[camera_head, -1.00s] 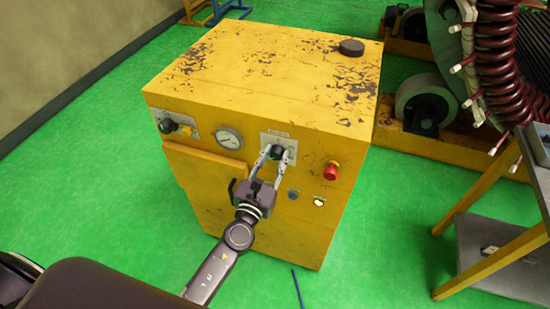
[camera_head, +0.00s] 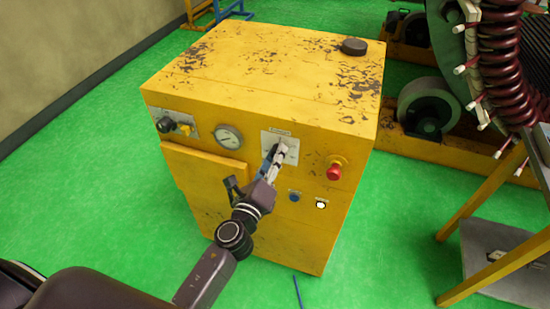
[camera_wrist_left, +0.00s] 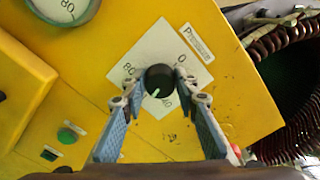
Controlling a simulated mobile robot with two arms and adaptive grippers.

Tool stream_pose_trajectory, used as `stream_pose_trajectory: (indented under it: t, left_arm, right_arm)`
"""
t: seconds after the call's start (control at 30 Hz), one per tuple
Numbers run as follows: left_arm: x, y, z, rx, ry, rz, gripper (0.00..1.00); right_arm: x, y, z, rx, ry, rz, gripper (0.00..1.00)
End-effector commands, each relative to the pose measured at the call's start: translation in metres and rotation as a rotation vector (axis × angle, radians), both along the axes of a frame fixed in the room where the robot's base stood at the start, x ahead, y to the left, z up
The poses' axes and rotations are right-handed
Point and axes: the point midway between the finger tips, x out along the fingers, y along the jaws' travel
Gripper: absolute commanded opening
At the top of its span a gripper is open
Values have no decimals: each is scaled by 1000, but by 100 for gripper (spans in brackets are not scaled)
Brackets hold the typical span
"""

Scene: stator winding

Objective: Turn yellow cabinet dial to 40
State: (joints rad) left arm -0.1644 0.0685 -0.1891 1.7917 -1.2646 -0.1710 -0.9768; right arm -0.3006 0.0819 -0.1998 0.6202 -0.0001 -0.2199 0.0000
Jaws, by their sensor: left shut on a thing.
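The black dial (camera_wrist_left: 160,79) sits on a white diamond-looking scale plate (camera_wrist_left: 150,45) marked 0, 80 and 40 in the left wrist view. Its pale pointer mark is at its lower edge, just left of the partly visible 40. My left gripper (camera_wrist_left: 163,92) has one finger on each side of the dial and is shut on it. In the head view the left gripper (camera_head: 276,155) covers the dial, and the scale plate (camera_head: 290,144) shows behind it on the front of the yellow cabinet (camera_head: 265,95). My right gripper is not in view.
A round gauge (camera_head: 228,137) and a black knob (camera_head: 165,125) are left of the dial. A red button (camera_head: 335,170) sticks out to the right, above a white button (camera_head: 320,205) and a blue button (camera_head: 294,197). A yellow-framed stand (camera_head: 490,250) is at right.

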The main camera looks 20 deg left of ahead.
Motion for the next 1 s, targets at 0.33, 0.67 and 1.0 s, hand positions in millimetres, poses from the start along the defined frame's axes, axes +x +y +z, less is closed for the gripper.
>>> stream_pose_trajectory:
  t: [0.33,0.67,1.0]
  left_arm:
    - [0,1,-3,-332,12,2,4]
    - [0,1,-3,-617,22,2,4]
    - [0,1,-4,-797,29,2,4]
  right_arm:
    - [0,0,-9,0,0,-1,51]
    - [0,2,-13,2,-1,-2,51]
    - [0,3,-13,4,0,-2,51]
